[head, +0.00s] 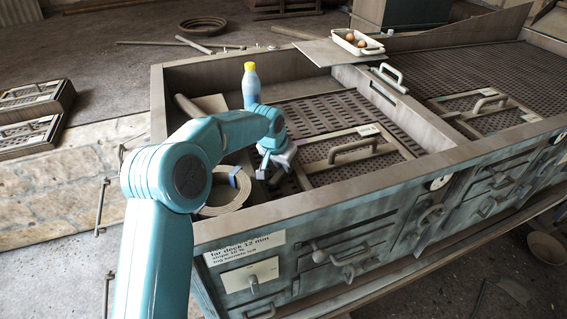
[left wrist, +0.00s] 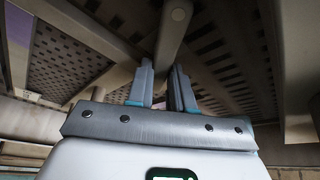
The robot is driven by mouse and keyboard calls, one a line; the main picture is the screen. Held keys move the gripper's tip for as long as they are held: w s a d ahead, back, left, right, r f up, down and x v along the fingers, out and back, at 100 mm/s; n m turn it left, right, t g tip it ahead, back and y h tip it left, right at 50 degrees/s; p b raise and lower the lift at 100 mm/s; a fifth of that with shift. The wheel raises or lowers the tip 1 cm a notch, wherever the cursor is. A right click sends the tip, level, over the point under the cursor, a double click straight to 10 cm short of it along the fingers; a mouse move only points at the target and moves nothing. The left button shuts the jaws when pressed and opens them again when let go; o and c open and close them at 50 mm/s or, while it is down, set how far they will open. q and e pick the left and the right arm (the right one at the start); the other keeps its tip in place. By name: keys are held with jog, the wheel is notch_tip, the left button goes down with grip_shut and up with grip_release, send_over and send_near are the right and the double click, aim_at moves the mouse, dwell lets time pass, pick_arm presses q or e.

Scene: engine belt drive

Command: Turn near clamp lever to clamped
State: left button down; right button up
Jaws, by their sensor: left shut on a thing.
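My left gripper (head: 268,172) reaches down into the open deck of the bench, beside a framed perforated panel with a handle. In the left wrist view the two fingers of my left gripper (left wrist: 162,75) stand close on either side of a grey-brown rounded bar, which I take to be the near clamp lever (left wrist: 173,28). The fingers are shut on it. In the head view my gripper and wrist hide the lever, so I cannot tell its angle. My right gripper is not in view.
A blue bottle with a yellow cap (head: 251,85) stands behind my wrist. A coiled belt (head: 226,192) lies left of my gripper. The handled panel (head: 352,150) is to the right. A white tray (head: 357,41) holding round brown items sits on the far rim.

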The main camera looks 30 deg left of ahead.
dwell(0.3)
pick_arm(q)
jog(key=c, duration=1.3)
grip_release()
jog(key=o, duration=0.3)
jog(key=shift+w+f, duration=0.1)
jog(key=shift+w, duration=0.15)
jog(key=shift+s+r, duration=0.3)
jog(key=b+v, duration=0.2)
jog(key=v, duration=1.3)
jog(key=shift+r, duration=0.3)
jog(key=shift+w, duration=0.15)
